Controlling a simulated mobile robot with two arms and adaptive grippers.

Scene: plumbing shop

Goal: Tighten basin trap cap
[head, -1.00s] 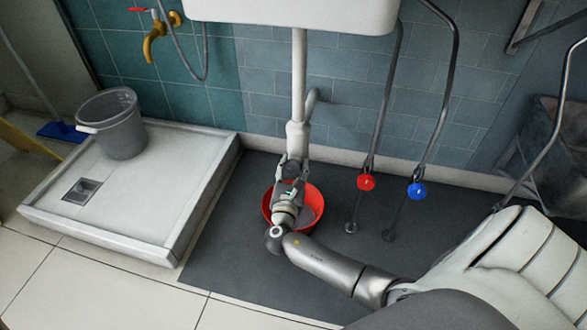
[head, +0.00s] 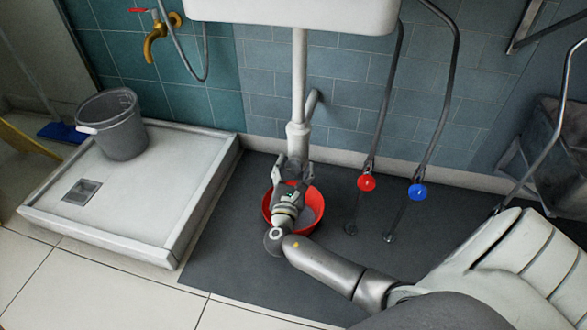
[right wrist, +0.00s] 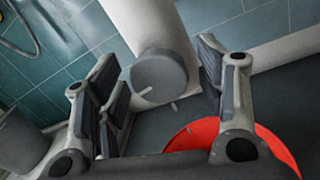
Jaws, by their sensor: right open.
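The white basin trap (head: 298,137) hangs upright under the basin at the end of a vertical pipe. Its grey round cap (right wrist: 160,76) shows in the right wrist view at the lower end of the white trap body (right wrist: 146,25). My right gripper (head: 293,168) is just below the trap in the head view, where it hides the cap. In the right wrist view my right gripper (right wrist: 157,62) is open, with one finger on each side of the cap and visible gaps between. My left gripper is not in view.
A red bowl (head: 313,206) stands on the dark mat (head: 235,250) under the trap, partly behind my gripper. Red (head: 366,183) and blue (head: 417,191) valve knobs are to the right. A white shower tray (head: 140,190) with a grey bucket (head: 115,128) is at left.

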